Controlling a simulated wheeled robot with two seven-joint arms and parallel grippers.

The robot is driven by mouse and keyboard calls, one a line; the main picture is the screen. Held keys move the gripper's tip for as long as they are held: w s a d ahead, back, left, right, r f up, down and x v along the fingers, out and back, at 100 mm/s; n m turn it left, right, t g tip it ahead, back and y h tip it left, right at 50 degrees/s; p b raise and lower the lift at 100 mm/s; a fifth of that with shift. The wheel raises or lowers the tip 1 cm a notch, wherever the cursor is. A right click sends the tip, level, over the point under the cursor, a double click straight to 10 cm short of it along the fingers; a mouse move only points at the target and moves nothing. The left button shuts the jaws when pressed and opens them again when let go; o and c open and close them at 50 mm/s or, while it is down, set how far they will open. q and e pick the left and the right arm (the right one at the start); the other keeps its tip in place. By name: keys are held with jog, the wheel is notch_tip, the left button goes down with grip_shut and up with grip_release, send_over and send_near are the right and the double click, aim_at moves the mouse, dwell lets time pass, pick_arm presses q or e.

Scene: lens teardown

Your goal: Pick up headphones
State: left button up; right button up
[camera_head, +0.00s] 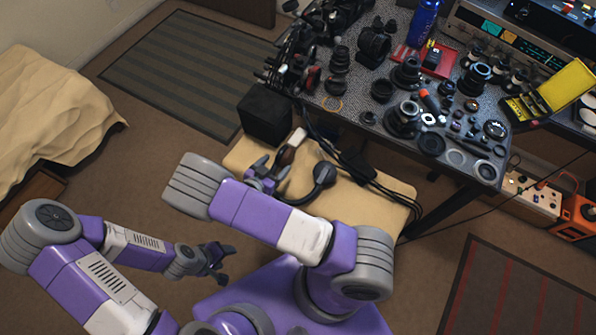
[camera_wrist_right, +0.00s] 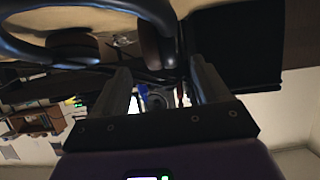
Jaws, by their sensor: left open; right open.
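The headphones, with a dark round ear cup (camera_head: 324,174) and a curved dark band, lie on the tan-topped stool or bench in the head view. In the right wrist view the dark band (camera_wrist_right: 45,55) and brown-padded ear cups cross the upper left, close to the fingers. My right gripper (camera_head: 262,174) is open at the headphones' left side, partly hidden by my own arm. Its two fingers (camera_wrist_right: 160,78) stand apart, with an ear cup (camera_wrist_right: 155,46) just beyond the gap; contact cannot be told. My left gripper (camera_head: 217,262) is open and empty above the floor, away from the headphones.
A black box (camera_head: 266,113) stands at the tan surface's back left corner. Black cables (camera_head: 352,163) run across that surface. A crowded worktable (camera_head: 452,172) with lenses and tools stands behind. A bed (camera_head: 50,115) is at the left. The floor between is clear.

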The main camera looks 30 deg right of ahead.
aim_at(280, 161)
jog(key=b+x, duration=0.1)
jog(key=x, duration=0.2)
jog(key=b+x, duration=0.1)
jog(key=x, duration=0.2)
jog(key=shift+w+f, duration=0.1)
jog(key=shift+f, duration=0.4)
jog(key=shift+w+d, duration=0.15)
jog(key=shift+d, duration=0.1)
jog(key=shift+c, duration=0.4)
jog(key=c, duration=1.2)
